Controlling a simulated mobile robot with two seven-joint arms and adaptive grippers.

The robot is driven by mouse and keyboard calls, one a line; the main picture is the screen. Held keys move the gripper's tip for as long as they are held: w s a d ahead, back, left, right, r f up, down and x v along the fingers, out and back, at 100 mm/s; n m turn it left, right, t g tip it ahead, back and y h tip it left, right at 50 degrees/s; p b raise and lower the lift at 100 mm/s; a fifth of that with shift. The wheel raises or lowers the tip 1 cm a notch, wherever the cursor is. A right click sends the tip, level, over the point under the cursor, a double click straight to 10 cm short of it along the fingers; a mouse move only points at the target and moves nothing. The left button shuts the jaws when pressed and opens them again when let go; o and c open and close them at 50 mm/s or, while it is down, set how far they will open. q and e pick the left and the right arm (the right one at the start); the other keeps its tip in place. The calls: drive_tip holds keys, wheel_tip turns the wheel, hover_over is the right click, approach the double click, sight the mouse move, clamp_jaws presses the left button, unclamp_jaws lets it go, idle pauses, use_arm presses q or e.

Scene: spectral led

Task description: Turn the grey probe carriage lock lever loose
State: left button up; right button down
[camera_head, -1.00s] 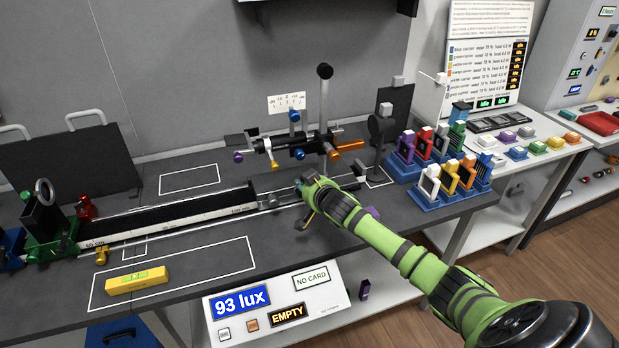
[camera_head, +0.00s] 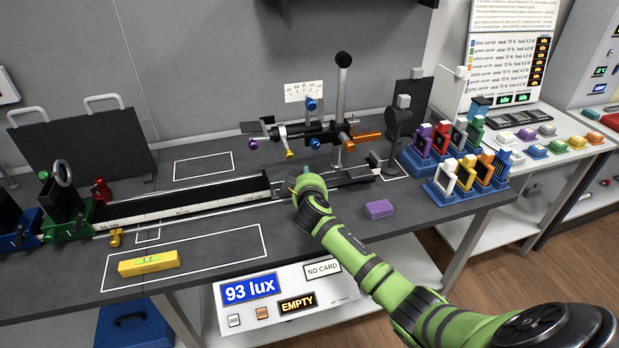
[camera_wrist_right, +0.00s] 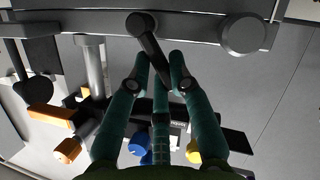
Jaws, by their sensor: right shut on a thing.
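My right gripper (camera_head: 292,187) is at the front side of the rail on the bench, near the right end of its dark stretch. In the right wrist view its green fingers (camera_wrist_right: 158,62) are closed around the lower end of a short dark grey lever (camera_wrist_right: 149,38). The lever's round pivot (camera_wrist_right: 138,22) sits on a pale grey bar across the top of that view. In the head view the gripper and forearm hide the lever. The lever looks tilted in the wrist view. My left gripper is not in view.
The rail (camera_head: 200,203) runs leftward to a green holder (camera_head: 68,222). Behind the gripper stands an assembly with a tall post (camera_head: 341,100) and an orange knob (camera_head: 366,137). A purple block (camera_head: 379,208) lies right of my forearm. A yellow level (camera_head: 148,263) lies front left.

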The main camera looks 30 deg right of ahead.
drive_tip(key=shift+a, duration=0.1)
idle(0.3)
drive_tip(key=c, duration=1.1)
unclamp_jaws()
drive_tip(key=shift+s+a, duration=0.1)
drive_tip(key=v, duration=1.1)
drive_tip(key=shift+s+a, duration=0.3)
